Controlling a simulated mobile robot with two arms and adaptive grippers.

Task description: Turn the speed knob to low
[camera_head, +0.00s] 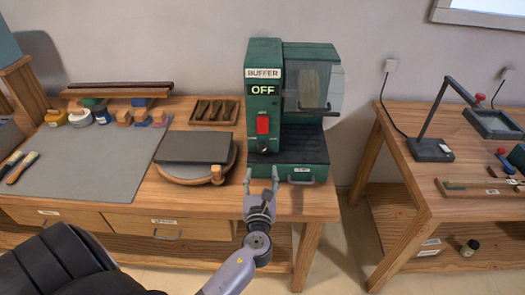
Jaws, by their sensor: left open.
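The green buffer machine (264,60) stands at the back right of the wooden workbench, with a "BUFFER" label and a sign reading "OFF". A red switch (263,125) is on its front panel. Below the switch is a small dark speed knob (264,149); its setting is too small to read. My left gripper (261,175) is open and empty, fingers pointing up toward the machine. It appears in front of and below the knob, apart from it. My right gripper is not in view.
A dark slab on a round wooden board (195,154) lies left of the machine. A green drawer with a handle (300,175) forms the machine's base. A grey mat (95,160) and brushes lie farther left. A second table (410,175) with a lamp stands right, across a gap.

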